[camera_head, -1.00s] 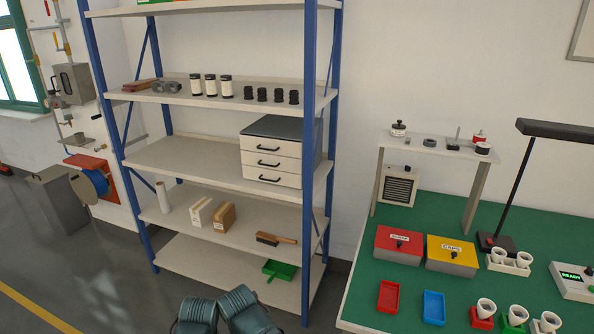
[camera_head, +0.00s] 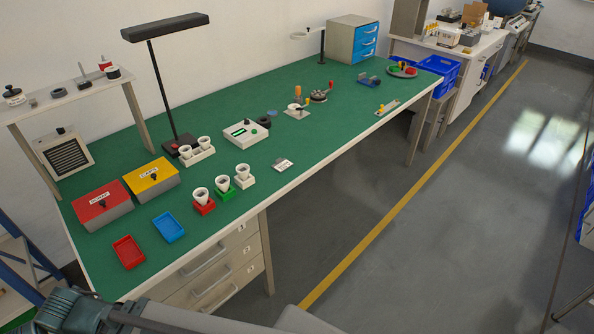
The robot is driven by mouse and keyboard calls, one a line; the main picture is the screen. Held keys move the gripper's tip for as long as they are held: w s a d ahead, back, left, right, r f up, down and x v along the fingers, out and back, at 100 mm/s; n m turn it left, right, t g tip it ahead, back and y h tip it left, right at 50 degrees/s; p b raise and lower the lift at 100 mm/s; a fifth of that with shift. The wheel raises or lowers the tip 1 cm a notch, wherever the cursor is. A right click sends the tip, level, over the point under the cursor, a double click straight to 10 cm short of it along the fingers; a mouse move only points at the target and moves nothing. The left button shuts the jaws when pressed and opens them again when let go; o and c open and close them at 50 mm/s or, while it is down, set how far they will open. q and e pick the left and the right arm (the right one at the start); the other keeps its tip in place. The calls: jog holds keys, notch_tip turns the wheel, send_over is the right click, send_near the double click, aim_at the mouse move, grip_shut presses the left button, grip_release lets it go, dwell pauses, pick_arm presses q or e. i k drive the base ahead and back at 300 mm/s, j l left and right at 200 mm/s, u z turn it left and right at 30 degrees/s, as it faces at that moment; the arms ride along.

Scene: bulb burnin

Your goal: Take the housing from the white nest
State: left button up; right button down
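The white nest (camera_head: 244,183) stands on the green bench near its front edge, at the right end of a row of three nests. A white cup-shaped housing (camera_head: 242,170) sits upright in it. The green nest (camera_head: 225,194) beside it holds a similar cup (camera_head: 222,182), and the red nest (camera_head: 204,208) holds another (camera_head: 200,194). Only parts of my own arms show along the bottom edge. Neither gripper is in view.
A white block (camera_head: 197,158) with two cups stands behind the nests, beside a lamp (camera_head: 161,75). Red (camera_head: 128,251) and blue (camera_head: 168,227) trays and two lidded boxes lie left. A white device (camera_head: 246,135) and small card (camera_head: 283,164) lie right.

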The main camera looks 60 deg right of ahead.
aim_at(243, 170)
jog(key=z, duration=1.65)
